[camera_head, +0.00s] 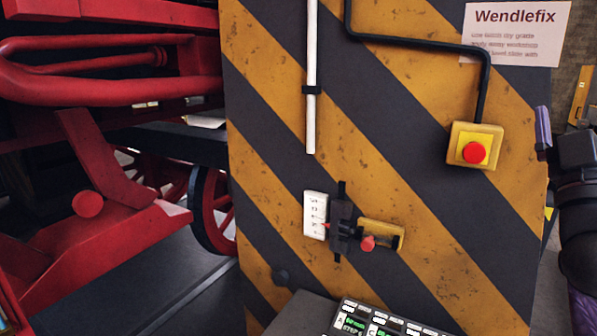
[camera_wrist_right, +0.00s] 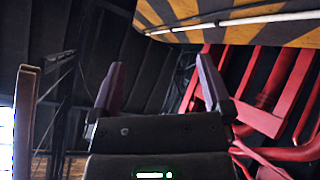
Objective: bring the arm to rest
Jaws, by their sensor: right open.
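My right gripper (camera_wrist_right: 160,66) is open in the right wrist view, with its two purple fingers spread apart and nothing between them. In the head view my right arm is at the right edge, dark with purple parts. One purple finger shows there beside the right edge of the striped panel (camera_head: 400,130); I cannot tell whether it touches. My left gripper is not in view.
The panel carries a red button on a yellow box (camera_head: 474,152), a white rod (camera_head: 311,80) and a small lever device (camera_head: 342,222) beside a white label (camera_head: 315,214). Red locomotive parts (camera_head: 110,75) fill the left. A keypad device (camera_head: 380,320) is at the bottom.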

